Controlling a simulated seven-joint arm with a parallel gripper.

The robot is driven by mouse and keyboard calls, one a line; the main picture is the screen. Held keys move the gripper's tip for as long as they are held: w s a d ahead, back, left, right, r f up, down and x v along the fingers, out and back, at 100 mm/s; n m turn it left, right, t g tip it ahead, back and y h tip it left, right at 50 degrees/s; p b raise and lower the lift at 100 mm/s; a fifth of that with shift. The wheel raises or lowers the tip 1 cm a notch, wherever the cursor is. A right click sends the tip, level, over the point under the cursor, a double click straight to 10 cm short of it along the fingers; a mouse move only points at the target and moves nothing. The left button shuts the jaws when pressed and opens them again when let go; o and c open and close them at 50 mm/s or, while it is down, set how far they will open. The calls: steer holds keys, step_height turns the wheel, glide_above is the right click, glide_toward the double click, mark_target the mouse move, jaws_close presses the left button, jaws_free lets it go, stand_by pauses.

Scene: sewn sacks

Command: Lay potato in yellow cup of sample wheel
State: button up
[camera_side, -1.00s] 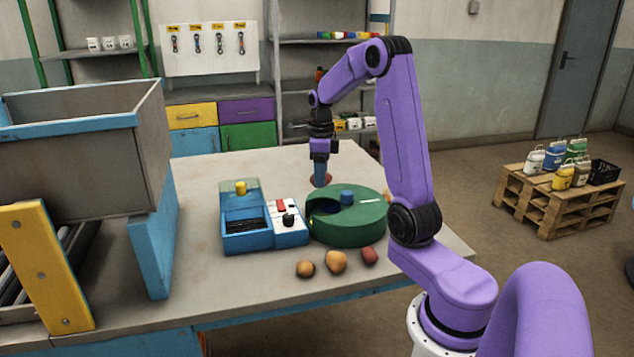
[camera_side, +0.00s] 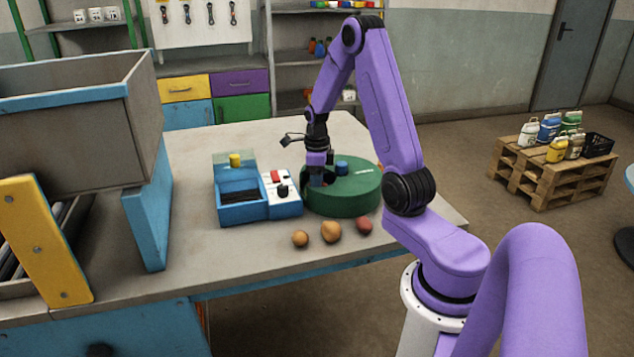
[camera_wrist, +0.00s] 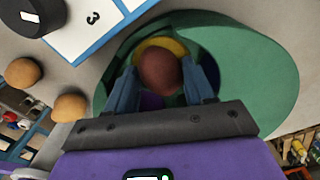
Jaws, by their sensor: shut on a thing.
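The sample wheel (camera_side: 345,203) is a round green drum with a blue hub (camera_side: 341,168) on top. In the wrist view the wheel (camera_wrist: 265,85) has an opening, with part of the yellow cup (camera_wrist: 172,44) and a little purple showing inside. My gripper (camera_wrist: 160,80) is shut on a reddish-brown potato (camera_wrist: 159,68), a blue finger on each side. The potato overlaps the yellow cup in this view; whether it touches the cup cannot be told. In the side view my gripper (camera_side: 318,182) is low at the wheel's left part and the potato is hidden.
Three potatoes lie in front of the wheel: small tan (camera_side: 300,239), larger tan (camera_side: 331,231) and reddish (camera_side: 364,226). A blue box (camera_side: 241,210) with a white control panel (camera_side: 284,207) stands left of the wheel. A big grey bin (camera_side: 70,140) stands farther left.

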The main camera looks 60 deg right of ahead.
steer(key=o, duration=0.9)
steer(key=shift+f, duration=0.15)
step_height(320, 180, up, 12)
steer(key=a+r+n, duration=0.1)
steer(key=a+n, duration=0.9)
steer(key=a, duration=0.1)
steer(key=s+a+n, duration=0.3)
steer(key=a+n, duration=0.7)
steer(key=s+a+n, duration=0.3)
steer(key=s+n, duration=0.3)
steer(key=n, duration=0.2)
steer(key=s+a+n, duration=0.3)
steer(key=s+n, duration=0.4)
steer(key=n, duration=0.1)
steer(key=s+a+f+n, duration=0.1)
steer(key=s+a+n, duration=0.2)
steer(key=s+n, duration=0.4)
steer(key=shift+f+n, duration=0.1)
steer(key=shift+n, duration=0.4)
